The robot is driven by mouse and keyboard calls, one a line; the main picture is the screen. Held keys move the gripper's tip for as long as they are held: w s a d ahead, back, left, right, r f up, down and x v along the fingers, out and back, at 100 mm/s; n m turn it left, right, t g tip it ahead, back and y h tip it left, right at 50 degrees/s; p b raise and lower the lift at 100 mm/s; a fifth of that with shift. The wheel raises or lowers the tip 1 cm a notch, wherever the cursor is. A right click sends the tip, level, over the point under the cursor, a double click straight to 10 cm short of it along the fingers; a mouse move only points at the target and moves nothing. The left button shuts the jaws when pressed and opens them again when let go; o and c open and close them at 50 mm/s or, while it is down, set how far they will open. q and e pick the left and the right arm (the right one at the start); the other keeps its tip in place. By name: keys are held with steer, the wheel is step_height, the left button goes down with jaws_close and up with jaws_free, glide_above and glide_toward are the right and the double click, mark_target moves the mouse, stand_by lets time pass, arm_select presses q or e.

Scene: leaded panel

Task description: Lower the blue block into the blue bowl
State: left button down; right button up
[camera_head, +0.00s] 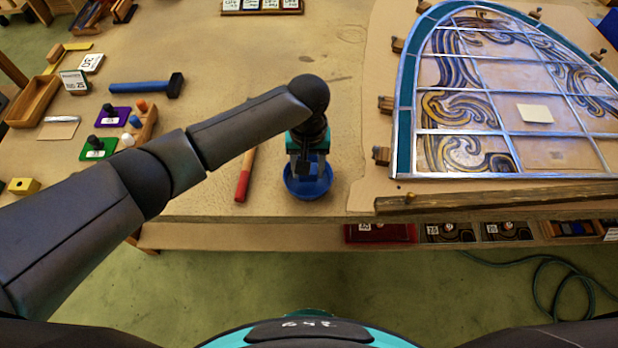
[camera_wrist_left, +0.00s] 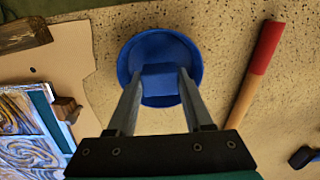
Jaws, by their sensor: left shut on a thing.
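The blue bowl (camera_head: 307,194) stands on the table near its front edge. It also shows in the left wrist view (camera_wrist_left: 158,46), round and open toward the camera. My left gripper (camera_head: 308,172) points down over the bowl, its fingertips within the bowl's outline. Its fingers are shut on the blue block (camera_wrist_left: 160,82), which lies inside the bowl's outline in the wrist view. Block and bowl are nearly the same blue, so I cannot tell whether the block touches the bowl's floor. In the head view the block is hard to make out between the fingers. My right gripper is not in view.
A red-handled tool (camera_head: 243,176) lies just left of the bowl. A blue mallet (camera_head: 147,87) lies farther left. The leaded panel (camera_head: 510,95) on its board fills the right, with wooden blocks (camera_head: 381,155) along its edge. Table behind the bowl is clear.

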arm_select(q)
steer(key=shift+f+b, duration=0.55)
steer(key=shift+f, duration=0.55)
stand_by(0.3)
steer(key=shift+c, duration=1.1)
jaws_free()
step_height(320, 180, up, 15)
steer(key=p, duration=0.2)
steer(key=shift+r, duration=0.15)
steer(key=shift+s, duration=0.1)
